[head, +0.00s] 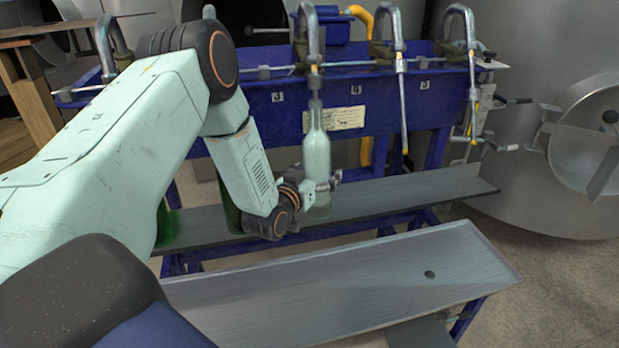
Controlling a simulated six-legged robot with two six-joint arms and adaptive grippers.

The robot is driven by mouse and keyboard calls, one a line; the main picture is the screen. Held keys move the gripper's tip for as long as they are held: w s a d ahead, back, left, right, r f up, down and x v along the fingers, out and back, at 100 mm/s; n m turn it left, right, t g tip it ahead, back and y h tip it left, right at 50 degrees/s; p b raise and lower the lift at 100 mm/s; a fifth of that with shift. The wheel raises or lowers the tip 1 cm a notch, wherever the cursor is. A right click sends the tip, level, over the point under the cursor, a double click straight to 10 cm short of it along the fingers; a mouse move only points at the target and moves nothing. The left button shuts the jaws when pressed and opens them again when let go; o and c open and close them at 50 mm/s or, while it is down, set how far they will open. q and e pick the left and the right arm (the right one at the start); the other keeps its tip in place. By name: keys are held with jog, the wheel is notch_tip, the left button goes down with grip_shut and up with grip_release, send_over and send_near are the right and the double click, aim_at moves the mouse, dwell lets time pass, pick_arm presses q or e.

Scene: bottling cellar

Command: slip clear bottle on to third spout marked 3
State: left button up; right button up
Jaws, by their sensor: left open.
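The clear bottle (317,155) stands upright under the third spout (313,45), near the plate that reads 3 (277,97). Its mouth meets the lower end of the spout tube; I cannot tell how far the tube goes inside. Its base appears over the grey shelf (430,183); I cannot tell whether it rests there. My left gripper (322,187) is open, with its fingers around or beside the lower part of the bottle. My right gripper is not in view.
Green bottles (164,222) stand on the shelf at left, partly behind my arm. More spouts (396,60) hang to the right on the blue filler (350,130), with nothing under them. An empty grey tray (350,285) lies in front. A steel tank (590,150) stands at right.

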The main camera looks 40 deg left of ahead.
pick_arm(q)
jog(key=s+d+r, duration=0.1)
jog(key=s, duration=1)
jog(key=shift+s+d+r, duration=0.15)
jog(key=shift+d+r, duration=0.05)
jog(key=shift+d, duration=0.05)
jog(key=w, duration=0.4)
jog(key=w+a+f, duration=0.1)
jog(key=w, duration=0.7)
jog(key=shift+a+f, duration=0.15)
jog(key=shift+a, duration=0.1)
jog(key=shift+s+r, duration=0.1)
jog(key=shift+r, duration=0.1)
